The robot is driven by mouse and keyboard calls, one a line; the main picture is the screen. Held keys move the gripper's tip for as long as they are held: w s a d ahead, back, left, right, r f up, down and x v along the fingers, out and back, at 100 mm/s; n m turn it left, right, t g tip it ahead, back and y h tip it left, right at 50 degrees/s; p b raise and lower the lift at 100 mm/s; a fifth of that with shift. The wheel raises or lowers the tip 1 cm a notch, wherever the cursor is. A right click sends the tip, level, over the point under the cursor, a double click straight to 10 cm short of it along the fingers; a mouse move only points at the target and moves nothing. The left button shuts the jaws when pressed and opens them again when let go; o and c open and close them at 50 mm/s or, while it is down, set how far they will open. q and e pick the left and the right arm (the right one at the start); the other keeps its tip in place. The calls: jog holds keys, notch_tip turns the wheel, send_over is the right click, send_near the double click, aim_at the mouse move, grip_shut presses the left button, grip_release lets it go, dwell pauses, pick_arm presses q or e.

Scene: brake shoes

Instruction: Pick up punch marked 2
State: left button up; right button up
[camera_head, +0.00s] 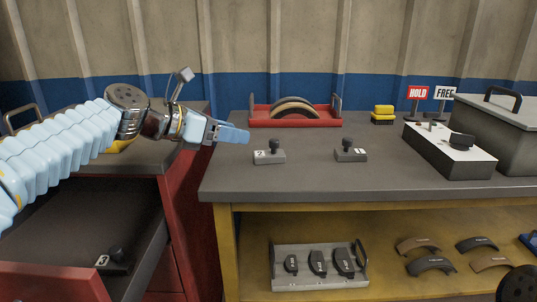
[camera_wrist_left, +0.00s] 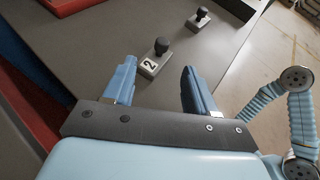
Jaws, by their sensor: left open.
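The punch marked 2 (camera_head: 270,157) stands upright on the grey bench top near its left side, a grey block with a black knob. In the left wrist view the punch (camera_wrist_left: 152,65) lies just beyond and between my fingertips, its 2 label facing me. My left gripper (camera_head: 240,134) is open and empty, above and to the left of the punch; it also shows in the left wrist view (camera_wrist_left: 159,75). A similar punch (camera_head: 350,155), its mark hard to read, stands to the right. Another, marked 3 (camera_head: 115,263), sits in the open drawer at left. My right gripper is not in view.
A red tray (camera_head: 262,122) with curved shoes stands at the back. Yellow blocks (camera_head: 383,114), HOLD and FREE signs, a white-topped fixture (camera_head: 470,160) and a grey case (camera_head: 500,130) fill the right. The bench around the punches is clear. The shelf below holds more parts.

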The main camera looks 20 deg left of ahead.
aim_at(272, 140)
pick_arm(q)
jog(key=x, duration=0.4)
jog(key=shift+w+f, duration=0.1)
jog(key=shift+f, duration=0.05)
jog(key=b+x, duration=0.1)
jog(key=x, duration=0.3)
jog(key=shift+d+f, duration=0.15)
jog(key=shift+d, duration=0.15)
jog(key=shift+w+d+f, duration=0.15)
jog(key=shift+w+d, duration=0.15)
jog(key=shift+d, duration=0.05)
grip_shut()
